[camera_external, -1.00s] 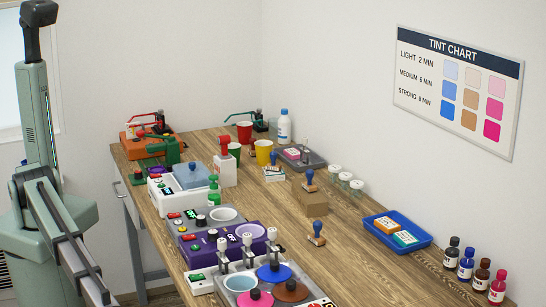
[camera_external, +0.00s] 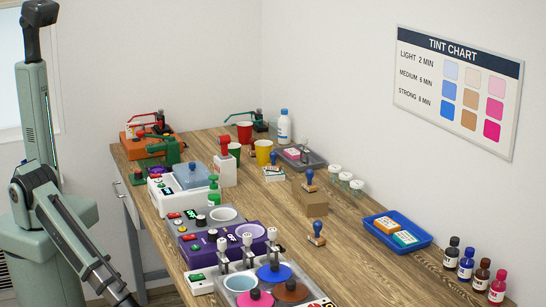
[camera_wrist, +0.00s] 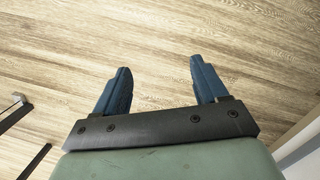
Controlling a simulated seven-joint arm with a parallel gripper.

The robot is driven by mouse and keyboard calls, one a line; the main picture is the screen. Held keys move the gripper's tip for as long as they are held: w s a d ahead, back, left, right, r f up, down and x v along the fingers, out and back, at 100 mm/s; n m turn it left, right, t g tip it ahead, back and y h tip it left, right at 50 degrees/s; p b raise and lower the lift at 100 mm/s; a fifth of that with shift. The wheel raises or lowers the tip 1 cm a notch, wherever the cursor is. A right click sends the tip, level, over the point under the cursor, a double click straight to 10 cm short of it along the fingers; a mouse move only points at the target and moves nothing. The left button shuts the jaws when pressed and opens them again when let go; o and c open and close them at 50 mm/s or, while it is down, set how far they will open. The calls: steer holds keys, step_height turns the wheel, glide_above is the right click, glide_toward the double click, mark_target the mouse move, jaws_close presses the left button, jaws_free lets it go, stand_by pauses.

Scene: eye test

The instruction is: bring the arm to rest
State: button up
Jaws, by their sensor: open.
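My gripper (camera_wrist: 160,68) is open and empty in the wrist view, its two blue fingers apart. Under it is only the pale wood floor (camera_wrist: 160,30). In the external view my arm hangs down at the left, off the near left side of the workbench (camera_external: 350,265). Its dark wrist end shows at the bottom edge, and the fingers are out of that picture.
Warmers, cups, stamps and bottles crowd the bench's left and back. A blue tray (camera_external: 424,243) and several ink bottles (camera_external: 466,264) stand at the right. Dark bars (camera_wrist: 15,112) lie left in the wrist view. Floor below my gripper is clear.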

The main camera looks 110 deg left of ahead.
steer(key=s+a+n+g, duration=0.2)
steer(key=s+a, duration=0.2)
steer(key=s, duration=0.6)
steer(key=s+a+n+g, duration=0.2)
steer(key=s+a+g, duration=0.1)
steer(key=s, duration=0.8)
steer(key=shift+a, duration=0.55)
steer(key=shift+s, duration=0.1)
